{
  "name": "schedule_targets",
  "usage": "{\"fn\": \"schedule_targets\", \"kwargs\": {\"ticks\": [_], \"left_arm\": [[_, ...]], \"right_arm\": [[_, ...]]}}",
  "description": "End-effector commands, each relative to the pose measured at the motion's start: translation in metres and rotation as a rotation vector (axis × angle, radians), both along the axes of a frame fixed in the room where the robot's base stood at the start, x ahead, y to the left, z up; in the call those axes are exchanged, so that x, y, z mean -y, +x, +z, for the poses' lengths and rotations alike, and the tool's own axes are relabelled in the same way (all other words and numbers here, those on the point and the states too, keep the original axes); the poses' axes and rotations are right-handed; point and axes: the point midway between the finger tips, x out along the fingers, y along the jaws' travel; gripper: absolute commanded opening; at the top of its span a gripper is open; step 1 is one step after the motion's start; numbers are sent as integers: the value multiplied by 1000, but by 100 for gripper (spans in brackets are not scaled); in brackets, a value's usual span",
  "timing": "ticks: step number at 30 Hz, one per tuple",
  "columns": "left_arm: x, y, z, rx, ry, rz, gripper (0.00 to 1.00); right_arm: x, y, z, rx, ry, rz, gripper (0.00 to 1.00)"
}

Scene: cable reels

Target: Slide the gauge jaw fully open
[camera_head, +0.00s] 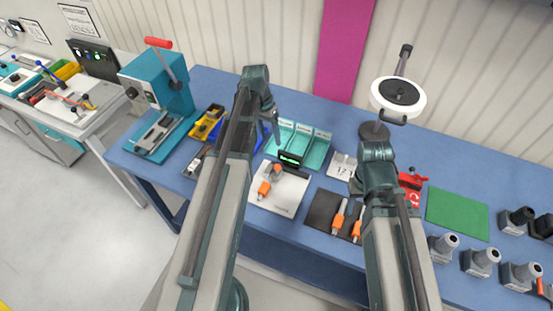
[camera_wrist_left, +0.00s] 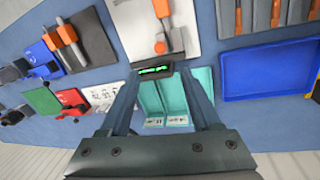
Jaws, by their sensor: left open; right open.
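The gauge (camera_head: 265,187), grey with orange parts, lies on a white plate (camera_head: 290,198) near the middle of the bench. A black display with green digits (camera_head: 290,160) stands at the plate's back edge. In the left wrist view the gauge (camera_wrist_left: 163,25) runs along the plate, beyond the display (camera_wrist_left: 155,70). My left gripper (camera_head: 274,134) is open and empty, above and behind the gauge, apart from it. Its two fingers (camera_wrist_left: 160,82) spread on either side of the display in the wrist view. My right gripper (camera_head: 356,186) is mostly hidden by its own arm.
Teal trays (camera_head: 303,145) stand behind the display. A dark mat (camera_head: 323,211) with orange-handled tools lies right of the plate, with a calendar block (camera_head: 342,167) behind. A blue tray (camera_wrist_left: 268,70) shows in the wrist view. A ring lamp (camera_head: 398,98) rises behind my right arm.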

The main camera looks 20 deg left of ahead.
Motion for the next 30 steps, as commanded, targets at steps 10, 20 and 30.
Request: {"fn": "schedule_targets", "kwargs": {"ticks": [10,20,30], "left_arm": [[1,-1,-10,0,0,0,64],[8,-2,-48,0,1,0,64],[17,-4,-95,0,1,0,64]], "right_arm": [[0,0,-10,0,0,0,50],[0,0,-48,1,-1,3,50],[0,0,-95,0,-2,13,50]]}}
